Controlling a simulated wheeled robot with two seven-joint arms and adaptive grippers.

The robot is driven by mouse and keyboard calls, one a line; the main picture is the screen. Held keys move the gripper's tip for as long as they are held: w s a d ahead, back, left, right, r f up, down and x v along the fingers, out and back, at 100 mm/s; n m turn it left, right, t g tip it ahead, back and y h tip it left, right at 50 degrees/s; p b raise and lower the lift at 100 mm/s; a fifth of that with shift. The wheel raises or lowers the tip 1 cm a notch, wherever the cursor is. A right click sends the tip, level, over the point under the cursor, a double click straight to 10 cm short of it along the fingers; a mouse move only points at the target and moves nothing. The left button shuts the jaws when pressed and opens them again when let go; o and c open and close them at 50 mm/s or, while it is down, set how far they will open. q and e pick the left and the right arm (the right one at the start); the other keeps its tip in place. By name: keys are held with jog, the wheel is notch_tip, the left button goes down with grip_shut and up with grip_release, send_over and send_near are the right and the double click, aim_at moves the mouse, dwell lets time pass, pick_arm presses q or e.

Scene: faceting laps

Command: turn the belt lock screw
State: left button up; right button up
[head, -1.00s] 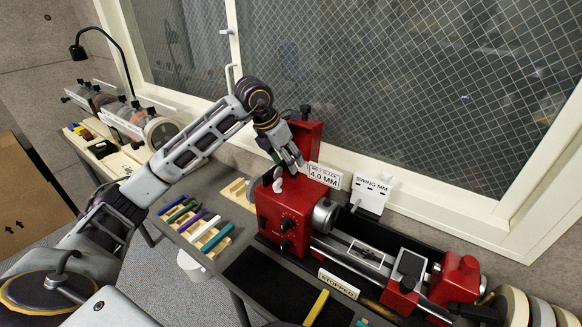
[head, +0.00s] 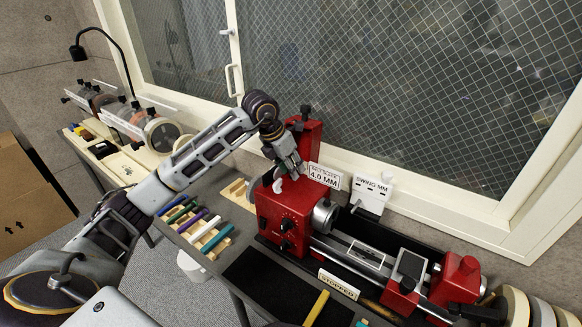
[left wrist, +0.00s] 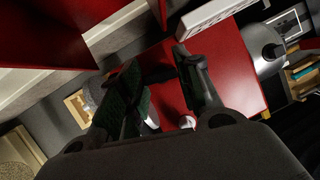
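The red headstock (head: 285,212) of the lathe-like machine stands on the grey bench. My left gripper (head: 291,170) is just above its rear top, beside the "BELT SLACK 4.0 MM" sign (head: 323,176). In the left wrist view, the fingers (left wrist: 160,85) are apart above the red housing (left wrist: 235,75). A dark, knob-like or bar-like part (left wrist: 157,74) shows between them; it may be the belt lock screw, but I cannot tell if the fingers touch it. A white curved piece (head: 278,185) is on the headstock beside the gripper. My right gripper is out of view.
A red upright housing (head: 306,138) with a black knob is behind the gripper. A "SWING MM" sign (head: 371,190) stands to the right, near the meshed window. A "STOPPED" plate (head: 338,284) is in front. Coloured sticks (head: 206,229) lie on the left of the bench.

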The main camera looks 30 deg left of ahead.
pick_arm(q)
jog(key=shift+c, duration=1)
jog(key=shift+m, duration=0.8)
jog(key=o, duration=1)
jog(key=shift+w+a+v, duration=0.1)
jog(key=shift+v, duration=1.9)
jog(key=shift+w+a+v, duration=0.1)
jog(key=shift+v, duration=1.9)
jog(key=shift+w+a+v, duration=0.1)
jog(key=shift+a+v, duration=0.05)
jog(key=shift+v, duration=1.85)
